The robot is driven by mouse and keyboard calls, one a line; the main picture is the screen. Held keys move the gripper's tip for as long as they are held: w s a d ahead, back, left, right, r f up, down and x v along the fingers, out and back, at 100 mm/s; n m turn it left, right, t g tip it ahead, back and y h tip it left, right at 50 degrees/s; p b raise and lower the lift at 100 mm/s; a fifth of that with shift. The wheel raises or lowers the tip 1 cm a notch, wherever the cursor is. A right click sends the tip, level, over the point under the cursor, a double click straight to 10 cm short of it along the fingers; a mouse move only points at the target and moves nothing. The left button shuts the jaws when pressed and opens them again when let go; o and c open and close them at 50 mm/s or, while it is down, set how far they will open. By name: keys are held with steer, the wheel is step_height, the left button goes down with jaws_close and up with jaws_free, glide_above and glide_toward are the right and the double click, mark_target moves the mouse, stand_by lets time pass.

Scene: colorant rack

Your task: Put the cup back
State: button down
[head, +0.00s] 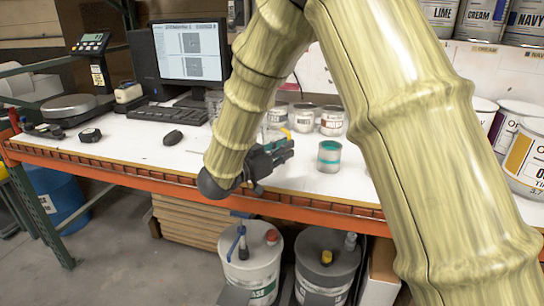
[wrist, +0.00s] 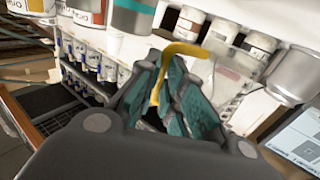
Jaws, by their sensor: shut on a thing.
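The cup looks clear, with a yellow handle; in the wrist view the yellow handle (wrist: 166,62) stands between my fingers and bends over to the right at its top. My gripper (head: 280,152) is shut on it, above the white bench near its front edge. It also shows in the wrist view (wrist: 180,85). In the head view only a bit of the yellow handle (head: 286,133) shows behind the gripper. The clear body is hard to make out against the bench, and the fingers hide part of it.
White-labelled jars (head: 332,121) stand behind. A mouse (head: 173,138), keyboard (head: 160,115) and monitor (head: 191,52) are at left. Large paint cans (head: 525,160) stand at right. Lidded buckets (head: 250,268) sit below the bench.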

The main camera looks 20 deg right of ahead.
steer(key=shift+w+a+f, duration=0.1)
steer(key=shift+w+a, duration=0.35)
steer(key=shift+w, duration=0.45)
steer(key=shift+w+a+f, duration=0.1)
steer(key=shift+w+a, duration=0.35)
steer(key=shift+w, duration=0.4)
steer(key=shift+w+a+f, duration=0.1)
steer(key=shift+w+f, duration=0.05)
steer(key=shift+f, duration=1.65)
steer(key=shift+f, duration=0.1)
steer(key=c, duration=1.6)
jaws_free()
steer(key=shift+o, duration=0.3)
steer(key=v, duration=1.2)
